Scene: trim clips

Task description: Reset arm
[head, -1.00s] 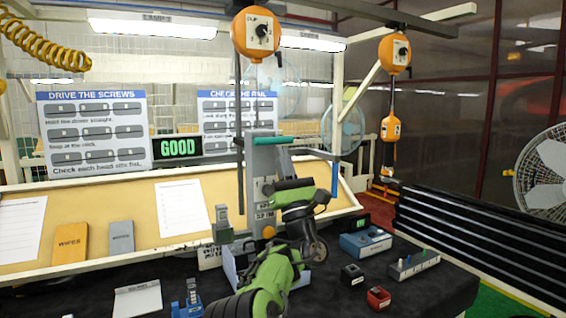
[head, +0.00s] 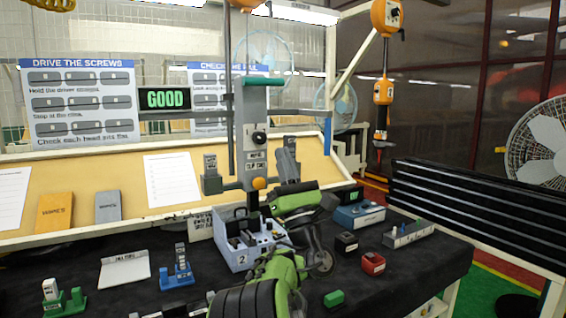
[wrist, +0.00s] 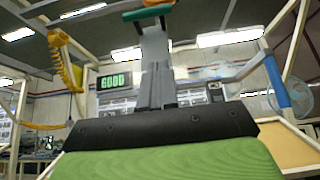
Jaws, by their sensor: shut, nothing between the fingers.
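My green arm rises from the bottom middle of the head view, bent at its joints. My grey gripper (head: 289,143) points up beside the grey press column, at its right. The grey press (head: 254,130) with a green top bar stands at the back of the bench. The press also shows beyond the fingers in the wrist view (wrist: 153,42).
A blue stand (head: 177,277) and a white pad (head: 125,268) are left. An orange tool (head: 383,92) hangs at right.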

